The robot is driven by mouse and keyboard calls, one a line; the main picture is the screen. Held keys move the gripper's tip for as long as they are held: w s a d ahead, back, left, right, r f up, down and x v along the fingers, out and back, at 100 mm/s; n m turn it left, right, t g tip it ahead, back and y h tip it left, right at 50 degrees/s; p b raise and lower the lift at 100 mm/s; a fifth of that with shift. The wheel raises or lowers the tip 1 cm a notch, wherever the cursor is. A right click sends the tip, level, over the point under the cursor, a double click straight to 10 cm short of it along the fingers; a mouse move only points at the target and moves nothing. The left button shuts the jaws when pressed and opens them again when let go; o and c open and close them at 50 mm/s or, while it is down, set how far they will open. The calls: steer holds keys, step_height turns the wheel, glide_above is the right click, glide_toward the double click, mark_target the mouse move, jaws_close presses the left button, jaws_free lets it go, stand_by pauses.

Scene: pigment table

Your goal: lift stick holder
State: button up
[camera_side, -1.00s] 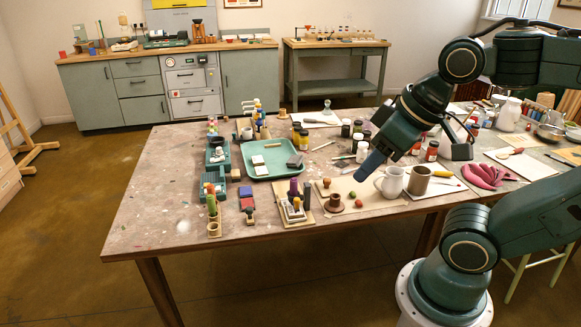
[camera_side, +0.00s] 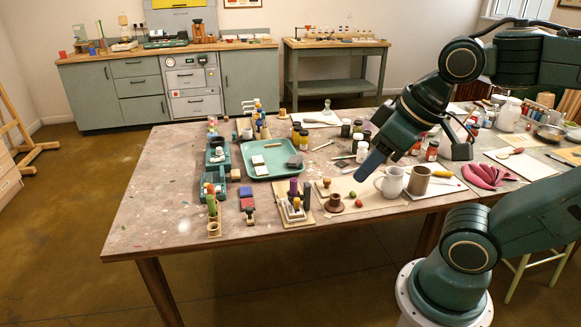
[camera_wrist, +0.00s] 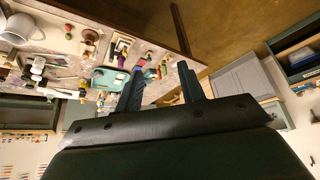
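My gripper (camera_side: 369,165) hangs above the table, behind the white mug. In the wrist view its two fingers (camera_wrist: 161,88) stand apart with nothing between them. Several things could be the stick holder, and I cannot tell which is meant. A small pale wooden block with a green upright stick (camera_side: 213,227) stands near the front left edge. A wooden stand with a purple stick and other pieces (camera_side: 295,210) stands at the front middle. A group of coloured upright sticks (camera_side: 260,127) stands behind the green tray. My gripper is well to the right of all three and touches none.
The green tray (camera_side: 249,172) holds small blocks. The white mug (camera_side: 390,182), a brown cup (camera_side: 418,181) and a brown round pot (camera_side: 334,203) stand at the front right. Several jars stand behind my gripper. The left part of the table (camera_side: 160,200) is bare.

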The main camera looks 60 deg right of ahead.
steer(key=g, duration=0.6)
glide_above(297, 199)
step_height(297, 199, down, 14)
steer(key=shift+d+r, duration=0.1)
step_height(297, 199, down, 14)
steer(key=shift+r, duration=0.1)
stand_by(0.5)
steer(key=shift+c, duration=0.5)
